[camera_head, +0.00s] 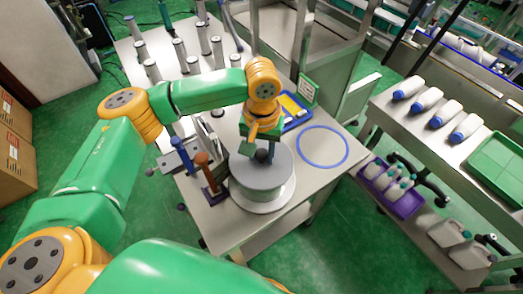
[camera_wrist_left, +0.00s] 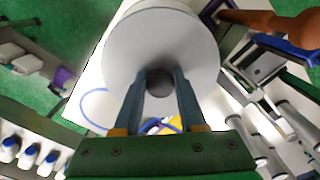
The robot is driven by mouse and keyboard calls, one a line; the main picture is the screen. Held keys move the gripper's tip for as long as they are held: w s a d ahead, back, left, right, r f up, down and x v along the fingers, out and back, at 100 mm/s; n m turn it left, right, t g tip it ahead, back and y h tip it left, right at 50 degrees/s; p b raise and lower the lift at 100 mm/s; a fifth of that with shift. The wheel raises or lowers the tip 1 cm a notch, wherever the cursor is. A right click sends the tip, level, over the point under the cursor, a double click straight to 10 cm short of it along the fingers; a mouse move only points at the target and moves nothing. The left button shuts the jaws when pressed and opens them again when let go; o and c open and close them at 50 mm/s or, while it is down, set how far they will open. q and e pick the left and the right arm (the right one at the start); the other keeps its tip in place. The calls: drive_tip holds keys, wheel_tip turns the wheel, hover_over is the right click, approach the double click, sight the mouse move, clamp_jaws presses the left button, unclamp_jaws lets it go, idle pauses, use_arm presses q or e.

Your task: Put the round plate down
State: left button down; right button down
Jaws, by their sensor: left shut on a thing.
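The round plate (camera_head: 275,172) is a grey disc with a dark knob (camera_head: 262,156) at its centre. It sits over a grey drum with a wider pale base, at the front of the steel table (camera_head: 312,184); I cannot tell whether plate and drum touch. My left gripper (camera_head: 264,150) points down and is shut on the knob. In the left wrist view the plate (camera_wrist_left: 150,42) fills the top middle, with the knob (camera_wrist_left: 159,83) between my left fingertips (camera_wrist_left: 160,80). A blue ring (camera_head: 324,146) lies flat and empty on the table, right of the plate. My right gripper is not in view.
A clamp device with a brown-red handle (camera_head: 202,160) stands close left of the drum. Several grey cylinders (camera_head: 179,54) stand at the back left. A side bench with bottles (camera_head: 428,99) is at right.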

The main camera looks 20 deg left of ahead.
sight(262, 155)
use_arm(q)
drive_tip(key=c, duration=0.9)
unclamp_jaws()
drive_tip(key=shift+s+f, duration=0.1)
drive_tip(key=shift+f, duration=0.05)
drive_tip(key=o, duration=0.4)
wheel_tip(262, 155, up, 12)
drive_tip(key=shift+r+b, duration=0.25)
drive_tip(key=shift+b, duration=0.1)
